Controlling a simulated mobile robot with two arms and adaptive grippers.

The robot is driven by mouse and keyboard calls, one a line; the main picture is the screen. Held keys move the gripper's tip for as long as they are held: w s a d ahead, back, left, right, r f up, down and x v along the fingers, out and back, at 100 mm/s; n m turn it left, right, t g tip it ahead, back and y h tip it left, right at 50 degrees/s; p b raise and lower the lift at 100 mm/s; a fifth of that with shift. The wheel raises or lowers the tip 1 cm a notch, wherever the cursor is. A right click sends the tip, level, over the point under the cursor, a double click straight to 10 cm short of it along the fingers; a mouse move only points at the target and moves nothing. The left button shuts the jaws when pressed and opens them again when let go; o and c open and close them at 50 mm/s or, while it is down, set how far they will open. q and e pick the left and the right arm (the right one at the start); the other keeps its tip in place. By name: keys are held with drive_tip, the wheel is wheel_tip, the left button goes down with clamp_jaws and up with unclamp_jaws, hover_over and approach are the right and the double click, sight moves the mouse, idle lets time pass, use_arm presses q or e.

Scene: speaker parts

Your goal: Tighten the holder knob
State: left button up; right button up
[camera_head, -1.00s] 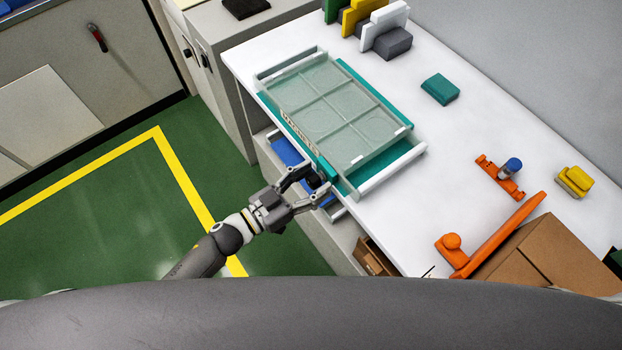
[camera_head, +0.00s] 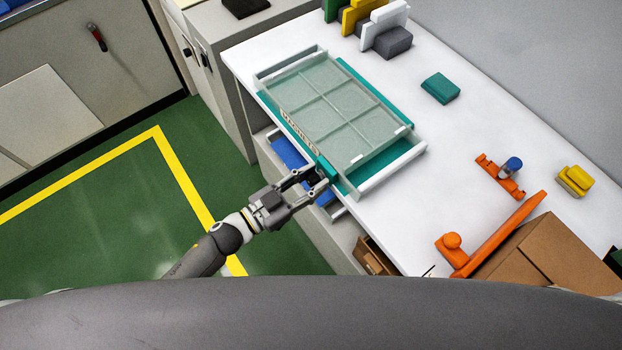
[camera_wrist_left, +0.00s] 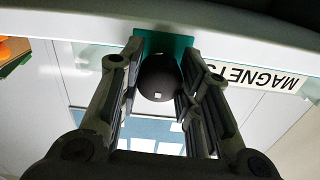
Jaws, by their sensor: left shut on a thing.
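The holder knob is a round black knob (camera_wrist_left: 158,78) with a small white square mark, in front of a teal bracket (camera_wrist_left: 178,44) in the left wrist view. In the head view the knob (camera_head: 314,179) shows dark at the front edge of the teal holder (camera_head: 340,179). My left gripper (camera_head: 318,182) is at this edge, and its fingers are shut on the knob, one on each side. It also shows in the left wrist view (camera_wrist_left: 160,85). My right gripper is not in view.
A translucent divided tray (camera_head: 335,110) lies on the teal holder on the white table (camera_head: 440,150). An open drawer with blue inside (camera_head: 288,153) is below the edge. Orange parts (camera_head: 500,235), a cardboard box (camera_head: 545,260) and a teal block (camera_head: 440,88) stand to the right.

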use_arm(q)
drive_tip(key=m, duration=0.4)
drive_tip(key=shift+b, duration=0.3)
drive_tip(key=m+b, duration=0.1)
drive_tip(key=m, duration=0.4)
drive_tip(key=shift+f, duration=0.15)
drive_tip(key=m+b, duration=0.2)
drive_tip(key=m, duration=0.3)
drive_tip(key=shift+m+b, duration=0.4)
drive_tip(key=shift+m, duration=1.3)
drive_tip(key=o, duration=1)
drive_tip(key=shift+a, duration=0.1)
